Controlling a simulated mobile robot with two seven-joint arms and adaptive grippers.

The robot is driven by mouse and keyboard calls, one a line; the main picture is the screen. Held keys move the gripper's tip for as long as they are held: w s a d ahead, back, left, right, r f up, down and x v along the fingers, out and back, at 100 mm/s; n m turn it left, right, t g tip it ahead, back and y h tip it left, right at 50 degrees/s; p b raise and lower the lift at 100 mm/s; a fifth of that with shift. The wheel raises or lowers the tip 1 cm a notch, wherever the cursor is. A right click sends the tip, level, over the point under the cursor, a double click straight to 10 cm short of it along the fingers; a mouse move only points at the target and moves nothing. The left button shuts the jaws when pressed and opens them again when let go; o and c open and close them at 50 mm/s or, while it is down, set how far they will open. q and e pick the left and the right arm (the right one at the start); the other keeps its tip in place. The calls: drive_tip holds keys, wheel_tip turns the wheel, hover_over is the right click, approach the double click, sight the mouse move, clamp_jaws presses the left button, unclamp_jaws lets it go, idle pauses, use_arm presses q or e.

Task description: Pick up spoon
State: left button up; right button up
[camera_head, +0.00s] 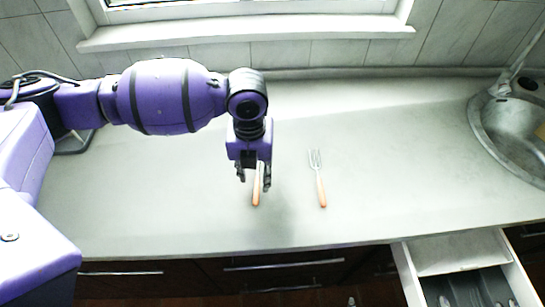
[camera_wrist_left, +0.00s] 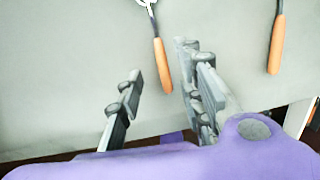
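An orange-handled utensil, which I take for the spoon (camera_head: 256,194), lies on the counter below my left gripper (camera_head: 254,182). Its upper part is hidden by the gripper in the head view. In the left wrist view its orange handle (camera_wrist_left: 162,66) shows between the fingertips, and its metal head is cut off by the top edge. My left gripper is open, pointing down, with one finger on each side of the handle and gaps on both sides. I cannot tell its exact height above the counter. My right gripper is in neither view.
A fork (camera_head: 320,188) with an orange handle lies a little to the right of the spoon. A round metal sink (camera_head: 489,125) is at the right. An open drawer (camera_head: 408,275) juts out at the lower right. Most of the counter (camera_head: 400,160) is clear.

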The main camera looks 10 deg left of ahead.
sight(256, 185)
use_arm(q)
drive_tip(key=f, duration=0.3)
drive_tip(key=shift+s+d+f, duration=0.1)
drive_tip(key=shift+d+f, duration=0.1)
drive_tip(key=shift+f, duration=0.25)
drive_tip(key=shift+c, duration=0.6)
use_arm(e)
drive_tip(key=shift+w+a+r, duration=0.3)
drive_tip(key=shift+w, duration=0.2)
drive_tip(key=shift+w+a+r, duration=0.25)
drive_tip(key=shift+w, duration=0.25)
use_arm(q)
clamp_jaws()
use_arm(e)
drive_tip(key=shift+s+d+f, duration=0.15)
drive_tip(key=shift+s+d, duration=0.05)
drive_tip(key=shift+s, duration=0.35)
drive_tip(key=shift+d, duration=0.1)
